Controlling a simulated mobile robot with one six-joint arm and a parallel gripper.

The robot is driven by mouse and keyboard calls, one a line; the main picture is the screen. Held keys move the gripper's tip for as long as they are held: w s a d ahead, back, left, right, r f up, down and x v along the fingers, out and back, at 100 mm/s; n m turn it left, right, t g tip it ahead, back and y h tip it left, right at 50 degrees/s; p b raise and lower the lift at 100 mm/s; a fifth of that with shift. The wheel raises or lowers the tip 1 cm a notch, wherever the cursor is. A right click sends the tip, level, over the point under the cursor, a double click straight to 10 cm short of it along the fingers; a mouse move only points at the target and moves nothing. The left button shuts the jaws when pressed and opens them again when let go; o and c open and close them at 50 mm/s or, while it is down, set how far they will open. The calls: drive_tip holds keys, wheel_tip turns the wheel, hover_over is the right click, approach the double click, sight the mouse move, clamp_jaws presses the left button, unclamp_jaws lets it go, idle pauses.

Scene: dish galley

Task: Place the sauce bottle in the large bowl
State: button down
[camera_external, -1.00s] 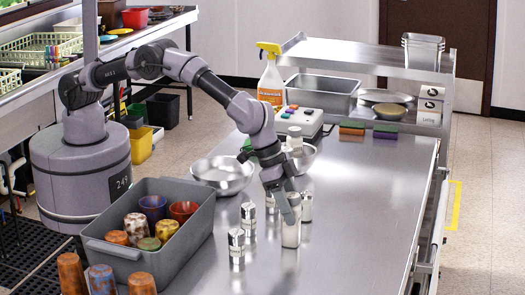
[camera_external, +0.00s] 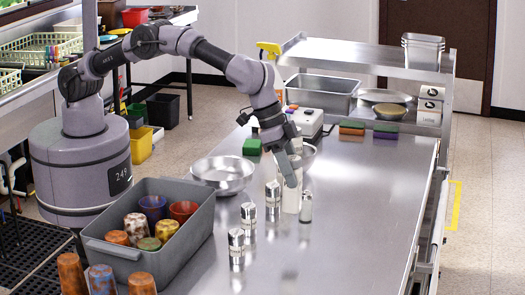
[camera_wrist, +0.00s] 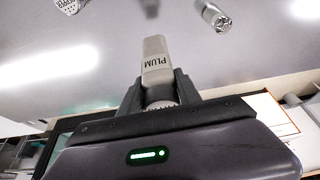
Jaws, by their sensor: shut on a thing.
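My gripper (camera_external: 291,181) is shut on a pale sauce bottle (camera_external: 291,201), held above the metal counter. In the wrist view the bottle (camera_wrist: 157,62) lies between the two fingers, its label reading PLUM; its lower part is hidden by the gripper. A wide steel bowl (camera_external: 222,176), the larger-looking one, stands empty on the counter to the left of my gripper. A second steel bowl (camera_external: 309,153) is mostly hidden behind my gripper.
Small shakers stand near the bottle: one (camera_external: 272,193) to its left, one (camera_external: 305,207) to its right, others (camera_external: 248,213) (camera_external: 236,242) nearer the camera. A grey bin (camera_external: 180,250) of cups stands at left. The counter's right side is clear.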

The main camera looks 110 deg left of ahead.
drive_tip(key=s+a+n+g+y+b, duration=0.5)
drive_tip(key=s+a+n, duration=1.3)
drive_tip(key=s+a, duration=0.8)
wheel_tip(320, 180, down, 9)
drive_tip(key=s+d+b, duration=0.2)
drive_tip(key=b, duration=0.2)
drive_tip(key=shift+h, duration=0.4)
drive_tip(key=shift+f, duration=0.2)
drive_tip(key=c, duration=0.9)
unclamp_jaws()
drive_tip(key=shift+o, duration=0.2)
